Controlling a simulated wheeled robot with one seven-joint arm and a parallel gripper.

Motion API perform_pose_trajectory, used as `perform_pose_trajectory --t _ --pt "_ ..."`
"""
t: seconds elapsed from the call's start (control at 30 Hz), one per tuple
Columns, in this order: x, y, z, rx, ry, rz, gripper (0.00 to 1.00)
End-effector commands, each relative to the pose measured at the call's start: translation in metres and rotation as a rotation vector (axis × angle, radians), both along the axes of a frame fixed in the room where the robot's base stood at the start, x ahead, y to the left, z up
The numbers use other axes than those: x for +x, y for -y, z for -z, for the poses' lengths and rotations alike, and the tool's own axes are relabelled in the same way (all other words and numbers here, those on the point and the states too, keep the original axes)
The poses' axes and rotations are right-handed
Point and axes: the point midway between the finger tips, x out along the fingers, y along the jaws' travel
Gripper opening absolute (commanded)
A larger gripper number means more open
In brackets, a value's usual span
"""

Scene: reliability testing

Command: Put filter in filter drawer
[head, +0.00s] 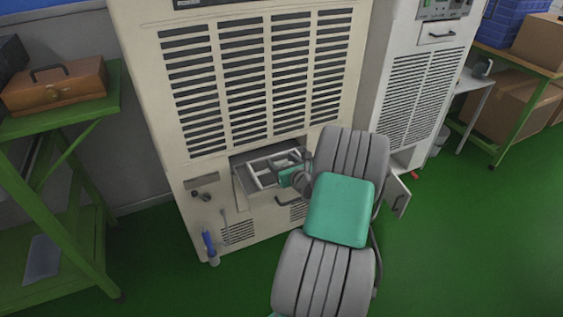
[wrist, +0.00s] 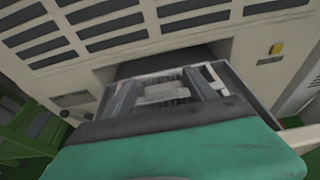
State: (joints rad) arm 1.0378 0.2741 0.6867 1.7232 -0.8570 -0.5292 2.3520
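The filter drawer (head: 240,190) is pulled out of the lower front of a beige machine; it also shows in the wrist view (wrist: 236,83). A pale frame with crossbars (head: 262,178) lies in the drawer. In the wrist view a pale panel with a dark ribbed part (wrist: 165,92) shows between my fingers. I cannot tell whether this is the filter or the drawer's own frame. My gripper (wrist: 160,78) is over the drawer with its two fingers apart and nothing visibly clamped. In the head view my gripper (head: 288,176) is partly hidden by my wrist.
The beige machine (head: 180,150) fills the middle. A blue-handled tool (head: 208,243) is at its lower left. A green bench (head: 60,120) with a brown toolbox (head: 55,85) stands left. A second white cabinet (head: 385,130) with an open small door (head: 397,195) stands right.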

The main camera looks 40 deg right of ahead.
Motion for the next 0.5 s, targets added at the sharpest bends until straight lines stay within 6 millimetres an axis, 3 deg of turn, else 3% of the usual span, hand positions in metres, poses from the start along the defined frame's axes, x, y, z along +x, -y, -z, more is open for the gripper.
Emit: perform_pose_trajectory --t 0.03,0.1,0.3,0.5 --pt "-0.005 -0.003 0.014 0.013 -0.021 0.003 0.7" --pt "-0.005 -0.003 0.015 0.014 -0.023 0.003 0.75" --pt "-0.006 -0.004 0.017 0.018 -0.026 0.002 0.76" --pt "-0.007 -0.005 0.0 0.019 -0.025 0.002 0.76"
